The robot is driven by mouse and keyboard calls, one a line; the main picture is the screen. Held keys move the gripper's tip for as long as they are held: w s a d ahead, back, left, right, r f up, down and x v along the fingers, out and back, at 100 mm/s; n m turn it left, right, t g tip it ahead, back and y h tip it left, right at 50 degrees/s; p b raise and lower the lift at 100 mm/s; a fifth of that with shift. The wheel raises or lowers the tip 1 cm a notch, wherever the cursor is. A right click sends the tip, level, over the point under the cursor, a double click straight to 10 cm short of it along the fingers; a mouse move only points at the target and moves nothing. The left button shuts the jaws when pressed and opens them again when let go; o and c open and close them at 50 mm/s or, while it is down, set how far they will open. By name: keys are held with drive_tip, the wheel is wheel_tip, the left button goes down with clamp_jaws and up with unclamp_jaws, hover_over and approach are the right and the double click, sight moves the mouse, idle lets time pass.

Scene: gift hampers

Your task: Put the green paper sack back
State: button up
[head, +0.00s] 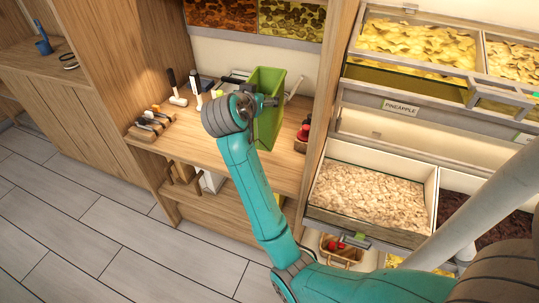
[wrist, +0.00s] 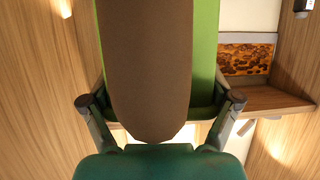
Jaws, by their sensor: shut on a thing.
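The green paper sack (head: 269,92) stands upright over the wooden shelf in the head view, and its top looks open. My gripper (head: 262,103) is at its side and shut on it. In the wrist view the green sack (wrist: 205,50) shows between the two fingers of my gripper (wrist: 160,108), with a brown rounded shape in front of it hiding its middle. The arm hides part of the sack's lower left side in the head view. I cannot tell whether its base touches the shelf.
Bins of dried fruit, one labelled pineapple (head: 400,107), stand at the right. Clear tiled floor lies front left.

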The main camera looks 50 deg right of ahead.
sight(259, 127)
drive_tip(key=shift+s+d+r, duration=0.1)
drive_tip(key=shift+s+d, duration=0.05)
drive_tip(key=shift+s, duration=0.05)
drive_tip(key=shift+f, duration=4.85)
drive_tip(key=o, duration=1.6)
drive_tip(key=shift+f, duration=0.1)
drive_tip(key=shift+c, duration=0.2)
drive_tip(key=shift+f, duration=0.1)
drive_tip(key=v, duration=1.1)
